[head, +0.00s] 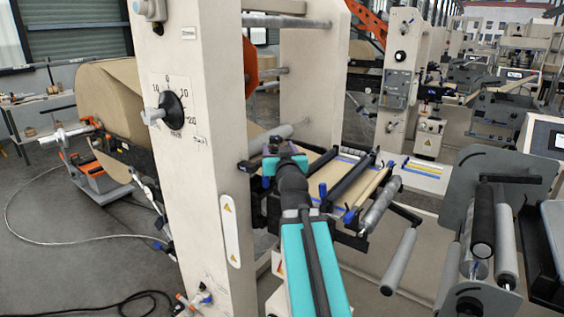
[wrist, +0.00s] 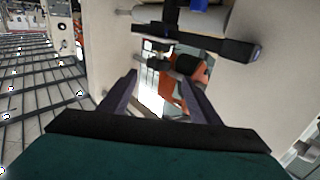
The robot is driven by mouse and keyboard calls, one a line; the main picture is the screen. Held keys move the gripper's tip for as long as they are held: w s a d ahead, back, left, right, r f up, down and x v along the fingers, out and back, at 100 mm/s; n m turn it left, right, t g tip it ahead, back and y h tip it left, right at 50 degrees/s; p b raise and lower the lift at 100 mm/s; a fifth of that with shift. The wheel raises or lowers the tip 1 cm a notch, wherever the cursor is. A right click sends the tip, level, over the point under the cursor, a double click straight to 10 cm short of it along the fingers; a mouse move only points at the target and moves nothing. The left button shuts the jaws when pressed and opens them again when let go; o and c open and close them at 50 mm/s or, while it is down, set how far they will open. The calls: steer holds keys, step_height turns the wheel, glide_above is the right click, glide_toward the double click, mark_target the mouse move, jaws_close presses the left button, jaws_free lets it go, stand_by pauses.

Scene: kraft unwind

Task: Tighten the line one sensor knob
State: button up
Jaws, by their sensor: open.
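A black round knob (head: 174,110) with a grey stub sticking out to its left sits on the front of the pale machine column (head: 205,200). A numbered scale is printed around it. The label below is too small to read, so I cannot tell whether it names line one. My gripper (wrist: 158,80) is open in the wrist view, with nothing between its fingers. Beyond them are a gap in pale panels and an orange part. In the head view my teal arm reaches up to the right of the column, apart from the knob. The fingers cannot be made out there.
A large kraft roll (head: 112,90) stands behind the column at left. A roller table (head: 345,180) lies right of my arm, and a grey plate with rollers (head: 480,220) stands at far right. A black cable (head: 125,300) lies on the floor, which is open at lower left.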

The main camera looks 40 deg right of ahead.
steer(key=shift+s+a+f+b, duration=0.2)
steer(key=shift+s+b, duration=0.25)
steer(key=shift+b, duration=2.45)
steer(key=b, duration=0.2)
steer(key=s+b, duration=0.1)
steer(key=b, duration=0.1)
steer(key=shift+s+a+b, duration=0.15)
steer(key=shift+a+b, duration=0.1)
steer(key=shift+b, duration=0.1)
steer(key=shift+b+v, duration=0.3)
steer(key=shift+v, duration=1.15)
steer(key=shift+r, duration=0.15)
